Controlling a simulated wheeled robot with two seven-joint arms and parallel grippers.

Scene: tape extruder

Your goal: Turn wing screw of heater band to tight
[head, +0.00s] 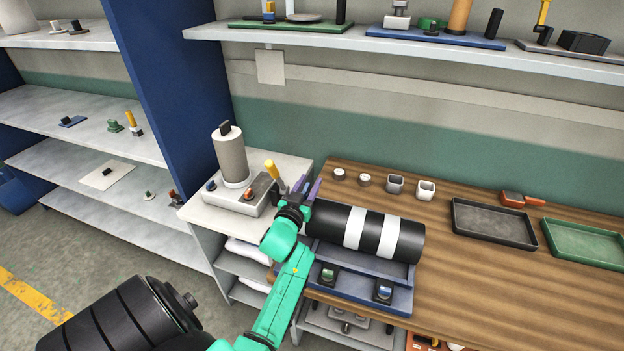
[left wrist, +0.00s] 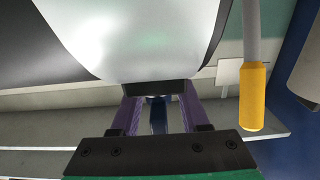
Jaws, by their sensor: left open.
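A black barrel (head: 331,221) with two white bands lies across a blue base (head: 352,287) on the wooden bench. My left gripper (head: 299,184) is at the barrel's left end, its purple fingers apart. In the left wrist view the open fingers (left wrist: 160,112) point towards a large white curved surface (left wrist: 140,35) with a dark edge. A small dark block (left wrist: 155,88), perhaps the wing screw, sits against that surface, between or just beyond the fingertips. I cannot tell whether they touch it. No wing screw can be made out in the head view. My right gripper is out of view.
Left of the gripper stands a machine with a white cylinder (head: 231,160) and a yellow-handled lever (head: 271,169); the yellow handle also shows close by in the left wrist view (left wrist: 253,97). Small cups, a black tray (head: 492,224) and a green tray (head: 585,243) lie on the bench behind and right.

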